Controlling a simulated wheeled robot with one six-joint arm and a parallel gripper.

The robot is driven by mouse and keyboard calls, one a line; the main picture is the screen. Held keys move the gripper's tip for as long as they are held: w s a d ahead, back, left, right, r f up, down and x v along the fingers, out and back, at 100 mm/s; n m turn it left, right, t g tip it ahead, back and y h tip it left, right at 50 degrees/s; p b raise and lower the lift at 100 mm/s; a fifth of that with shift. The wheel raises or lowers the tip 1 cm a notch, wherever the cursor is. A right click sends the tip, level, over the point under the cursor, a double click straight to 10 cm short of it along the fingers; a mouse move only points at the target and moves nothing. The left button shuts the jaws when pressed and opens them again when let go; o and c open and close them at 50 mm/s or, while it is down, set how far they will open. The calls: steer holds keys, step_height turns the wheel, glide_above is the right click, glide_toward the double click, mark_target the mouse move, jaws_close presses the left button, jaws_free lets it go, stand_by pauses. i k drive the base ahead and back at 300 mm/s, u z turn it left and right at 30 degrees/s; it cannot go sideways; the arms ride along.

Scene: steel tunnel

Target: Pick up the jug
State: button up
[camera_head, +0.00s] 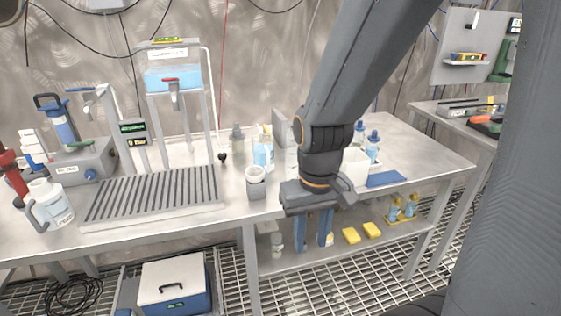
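A white jug (51,204) with a grey handle on its left side stands upright on the steel bench at the far left. It has a label on its front, and a red-handled item rises close behind it. My gripper (312,240) points down in front of the bench's front edge, right of the middle. Its two blue fingers are apart with nothing visible between them, so it is open. It is far to the right of the jug and not touching it.
A ribbed drain rack (152,198) lies right of the jug. A white cup in a grey holder (257,183) stands near the front edge, left of my arm. Bottles and a white container stand behind my arm. A cooler (175,284) is below the bench.

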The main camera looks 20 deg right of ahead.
mark_target(262, 143)
steer(key=k, duration=0.5)
steer(key=z, duration=1.55)
steer(key=i, duration=1.15)
steer(key=u, duration=2.75)
steer(key=i, duration=0.5)
steer(key=z, duration=0.25)
